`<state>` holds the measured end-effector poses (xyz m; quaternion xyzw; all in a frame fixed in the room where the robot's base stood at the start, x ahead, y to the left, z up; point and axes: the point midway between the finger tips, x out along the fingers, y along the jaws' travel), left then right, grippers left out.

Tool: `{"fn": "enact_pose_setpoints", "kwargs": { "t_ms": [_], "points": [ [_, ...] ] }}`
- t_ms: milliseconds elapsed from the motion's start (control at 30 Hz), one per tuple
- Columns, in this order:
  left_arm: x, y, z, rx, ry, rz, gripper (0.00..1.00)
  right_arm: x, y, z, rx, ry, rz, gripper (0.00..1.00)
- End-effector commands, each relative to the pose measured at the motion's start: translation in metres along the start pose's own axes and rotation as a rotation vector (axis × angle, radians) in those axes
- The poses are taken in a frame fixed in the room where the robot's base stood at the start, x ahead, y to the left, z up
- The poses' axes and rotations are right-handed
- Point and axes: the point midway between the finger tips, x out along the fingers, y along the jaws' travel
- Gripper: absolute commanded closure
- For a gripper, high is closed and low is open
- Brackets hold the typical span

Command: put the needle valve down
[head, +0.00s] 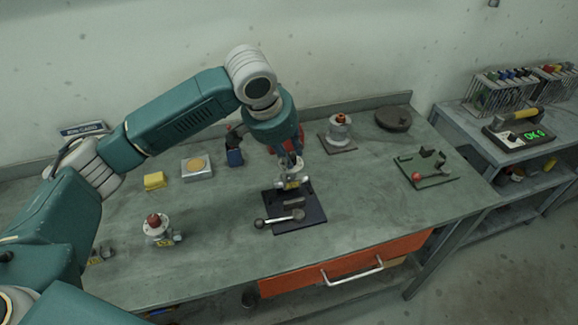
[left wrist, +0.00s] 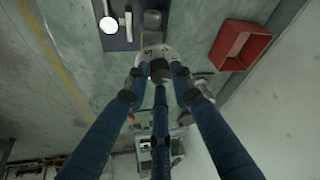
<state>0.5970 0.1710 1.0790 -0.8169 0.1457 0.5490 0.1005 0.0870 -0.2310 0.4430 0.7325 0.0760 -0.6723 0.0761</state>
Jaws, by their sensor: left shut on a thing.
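My left gripper (head: 291,172) is shut on a small pale grey valve body (head: 293,184), which I take to be the needle valve. It is just above or at the back edge of a dark mat (head: 310,212); I cannot tell whether it touches. In the left wrist view, the fingers of my left gripper (left wrist: 158,72) close around the pale, round valve body (left wrist: 149,51), partly hiding it. The dark mat (left wrist: 118,41) lies beside it there. On the mat are a grey block (head: 293,202) and a ball-ended metal lever (head: 281,218). My right gripper is not in view.
A red-topped valve (head: 157,228) stands at the front left of the bench. A yellow block (head: 155,181) and a grey box (head: 197,167) are behind it. A red bin (left wrist: 240,46) is near the wall. A flanged part (head: 340,131) stands back right. Bare bench lies right of the mat.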

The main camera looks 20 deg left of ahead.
Motion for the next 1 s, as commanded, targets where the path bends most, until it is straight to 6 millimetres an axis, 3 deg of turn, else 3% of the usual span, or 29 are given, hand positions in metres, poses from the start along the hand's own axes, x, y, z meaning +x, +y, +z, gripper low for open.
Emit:
{"fn": "enact_pose_setpoints", "kwargs": {
  "t_ms": [500,867,900,1000],
  "points": [
    [0.051,0.000,0.020,-0.001,0.003,0.000,1.00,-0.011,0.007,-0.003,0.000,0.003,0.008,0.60],
    [0.054,0.000,0.021,0.000,0.003,0.000,1.00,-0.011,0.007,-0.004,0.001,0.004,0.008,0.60],
    [0.056,0.000,0.023,0.000,0.001,0.000,0.73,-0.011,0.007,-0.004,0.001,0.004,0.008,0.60],
    [0.055,0.000,0.022,0.000,0.001,0.000,0.58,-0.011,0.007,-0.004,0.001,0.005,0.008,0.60]
  ]
}}
